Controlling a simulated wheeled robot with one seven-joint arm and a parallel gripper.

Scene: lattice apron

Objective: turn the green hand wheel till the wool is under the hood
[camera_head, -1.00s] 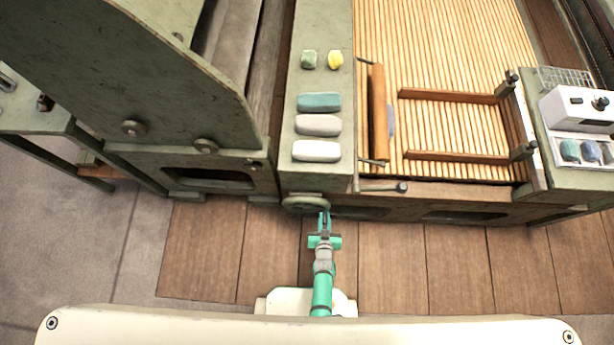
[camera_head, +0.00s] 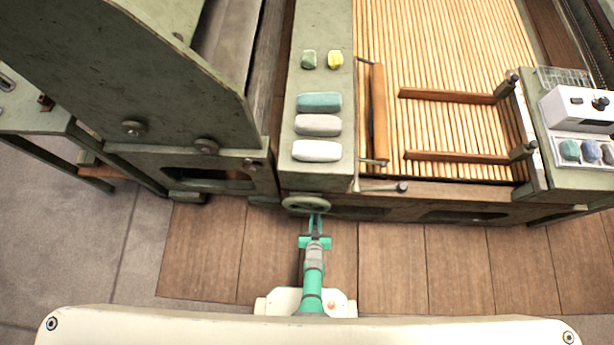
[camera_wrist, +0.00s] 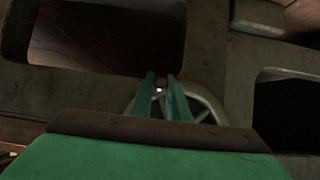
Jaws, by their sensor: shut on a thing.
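The green hand wheel (camera_head: 304,204) is on the front face of the machine, below the shelf with the pads. My gripper (camera_head: 316,217) is at its lower right edge. In the wrist view, the two green fingers (camera_wrist: 161,86) are shut on a small part of the wheel (camera_wrist: 211,104), with a bright spot between them; whether that part is rim or handle I cannot tell. The brown wooden bar (camera_head: 379,113), which looks like the hood, lies across the left end of the slatted bed (camera_head: 450,125). No wool shows on the slats; the bar may hide it.
A green shelf holds three long pads (camera_head: 318,125) and two small blocks (camera_head: 309,60). Two wooden rails (camera_head: 455,157) stand over the bed. A crank-like rod (camera_head: 382,188) juts out right of the wheel. The wooden floor (camera_head: 400,265) in front is clear.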

